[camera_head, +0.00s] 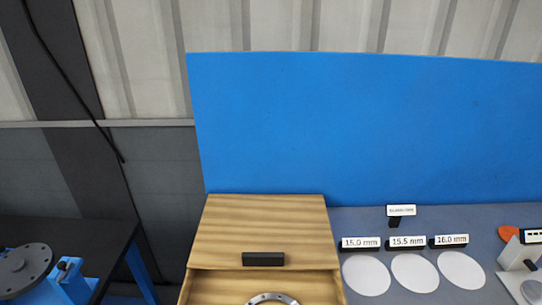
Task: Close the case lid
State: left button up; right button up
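The wooden case (189,289) stands at the bottom centre of the head view, cut off by the lower picture edge. Its lid (265,222) is a light striped wood panel at the back of the case. A black handle (263,259) sits near the panel's lower edge. In front of the panel the case is open, and the top of a grey metal flanged ring (272,298) shows inside. The lid's exact angle and its hinge cannot be made out. Neither of my grippers is in view.
A grey table holds signs marked 15.0 mm (361,243), 15.5 mm (408,242) and 16.0 mm (451,240) behind white discs (414,273). A blue panel (370,130) rises behind. A dark table (75,232) with a blue fixture (68,285) stands left, across a gap.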

aim_at(235, 231)
jog(key=j+u, duration=0.5)
jog(key=i+j+u, duration=0.1)
jog(key=j+u, duration=0.35)
jog(key=l, duration=0.1)
